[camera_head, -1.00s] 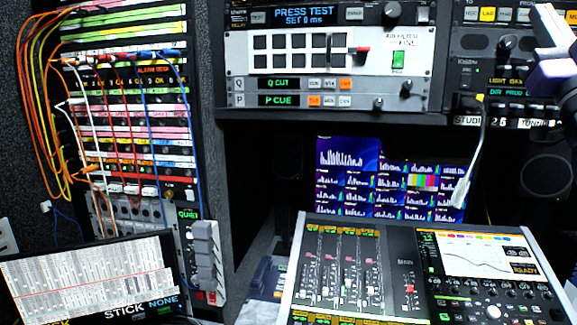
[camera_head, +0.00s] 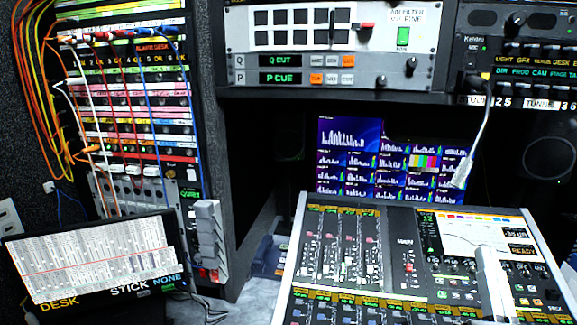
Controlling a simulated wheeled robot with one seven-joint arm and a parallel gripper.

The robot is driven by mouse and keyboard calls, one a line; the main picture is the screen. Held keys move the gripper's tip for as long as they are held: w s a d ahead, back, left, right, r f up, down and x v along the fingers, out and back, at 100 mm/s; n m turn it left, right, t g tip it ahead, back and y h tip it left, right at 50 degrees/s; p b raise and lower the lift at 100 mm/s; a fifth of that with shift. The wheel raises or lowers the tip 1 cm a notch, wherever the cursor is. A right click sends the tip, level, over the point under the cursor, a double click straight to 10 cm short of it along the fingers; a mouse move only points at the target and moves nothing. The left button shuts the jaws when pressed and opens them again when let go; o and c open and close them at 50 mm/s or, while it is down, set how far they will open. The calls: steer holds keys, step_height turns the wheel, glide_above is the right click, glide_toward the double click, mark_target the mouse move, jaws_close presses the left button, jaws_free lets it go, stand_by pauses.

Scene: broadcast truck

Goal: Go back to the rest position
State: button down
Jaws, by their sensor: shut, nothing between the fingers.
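My gripper cannot be made out in the head view. A pale, narrow upright shape stands in front of the right part of the mixing desk (camera_head: 410,270), at the lower right. It may be part of my arm, but I cannot tell. It hides some of the desk's knobs. No fingers can be seen on it. The upper right of the picture is clear of my arm.
A patch rack (camera_head: 130,120) with coloured cables fills the left. A tilted screen (camera_head: 95,262) stands below it. A button panel (camera_head: 300,40) is at the top. A gooseneck (camera_head: 478,140) hangs before the multiview monitor (camera_head: 345,160). A dark recess lies left of the monitor.

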steer(key=s+a+f+n+g+y, duration=0.1)
steer(key=s+a+f+g+y, duration=0.1)
steer(key=s+f, duration=0.6)
steer(key=s+a+f+n+g+y, duration=0.2)
steer(key=s+a+f, duration=0.4)
steer(key=s, duration=0.6)
steer(key=s+a+f+n+g+y, duration=0.1)
steer(key=s+a+f+g, duration=0.3)
steer(key=s+f, duration=0.5)
steer(key=shift+s+a+f+g+y, duration=0.25)
steer(key=shift+s+f+g+y, duration=0.05)
steer(key=shift+s+y, duration=0.7)
